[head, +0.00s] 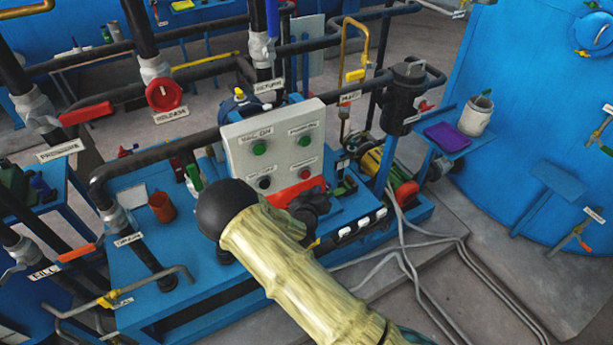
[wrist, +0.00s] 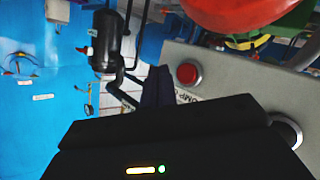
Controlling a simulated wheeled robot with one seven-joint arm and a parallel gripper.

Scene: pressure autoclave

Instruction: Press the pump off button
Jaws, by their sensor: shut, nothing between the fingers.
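A pale control box (head: 278,148) stands at the middle of the head view. It has two green buttons on top, a dark button (head: 264,182) at lower left and a red button (head: 306,173) at lower right. The small labels are hard to read. In the wrist view the red button (wrist: 188,73) shows beside a partly covered label (wrist: 186,98) with letters like "UMP O". The dark button (wrist: 287,131) is at the right, partly covered. My gripper (wrist: 165,125) is a black shape in front of the panel. Its fingertips and any contact are not clear.
A large red-orange part (wrist: 235,12) crowds the top of the wrist view. Black pipes and a red-handled valve (head: 163,94) surround the box. A blue vessel (head: 525,100) stands at the right, with a purple tray (head: 447,135) and pale cup (head: 476,117) beside it.

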